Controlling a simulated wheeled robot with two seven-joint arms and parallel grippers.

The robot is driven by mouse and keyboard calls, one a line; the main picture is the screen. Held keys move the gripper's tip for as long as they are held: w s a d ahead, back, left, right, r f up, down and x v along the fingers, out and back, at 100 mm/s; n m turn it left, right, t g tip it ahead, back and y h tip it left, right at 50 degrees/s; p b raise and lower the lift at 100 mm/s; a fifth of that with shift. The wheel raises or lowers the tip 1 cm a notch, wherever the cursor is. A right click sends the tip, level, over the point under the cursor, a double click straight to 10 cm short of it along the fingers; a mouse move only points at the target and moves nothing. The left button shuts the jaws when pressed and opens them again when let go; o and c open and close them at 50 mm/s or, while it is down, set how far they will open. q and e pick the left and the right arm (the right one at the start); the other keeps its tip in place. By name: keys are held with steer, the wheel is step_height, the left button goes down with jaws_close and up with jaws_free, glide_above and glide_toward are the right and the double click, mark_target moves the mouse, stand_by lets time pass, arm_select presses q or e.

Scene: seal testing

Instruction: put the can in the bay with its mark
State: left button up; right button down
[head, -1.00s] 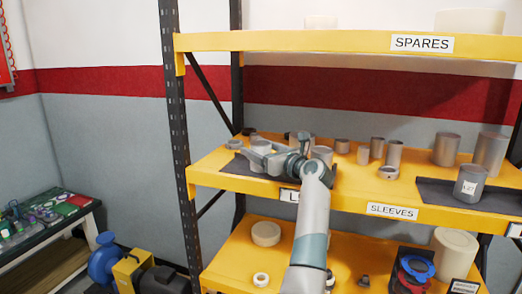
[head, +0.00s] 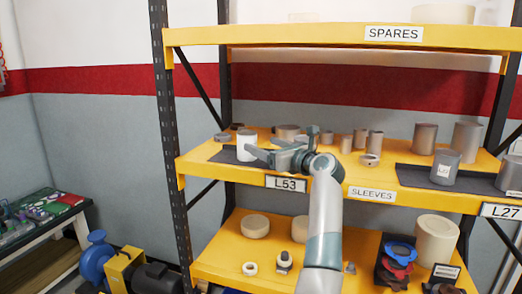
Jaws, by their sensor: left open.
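A pale can (head: 246,146) stands upright on a dark mat (head: 226,156) at the left of the middle shelf, above the sign L53 (head: 287,184). Any mark on it is too small to read. My left gripper (head: 264,152) is open, its fingers pointing left at the can's right side. I cannot tell whether they touch it. A grey can (head: 445,167) with a white label stands on another dark mat (head: 409,177) at the right, near the sign L27 (head: 501,211). Its label is not clearly legible. My right gripper is not in view.
Several grey cylinders and rings stand behind and right of my gripper, around the SLEEVES sign (head: 372,194). A dark rack post (head: 171,140) stands left of the can. The SPARES shelf (head: 280,35) runs above. The lower shelf (head: 225,250) holds rings and a large pale cylinder (head: 436,240).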

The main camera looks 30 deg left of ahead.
arm_select(q)
steer(key=shift+v, duration=1.35)
steer(key=shift+a, duration=0.15)
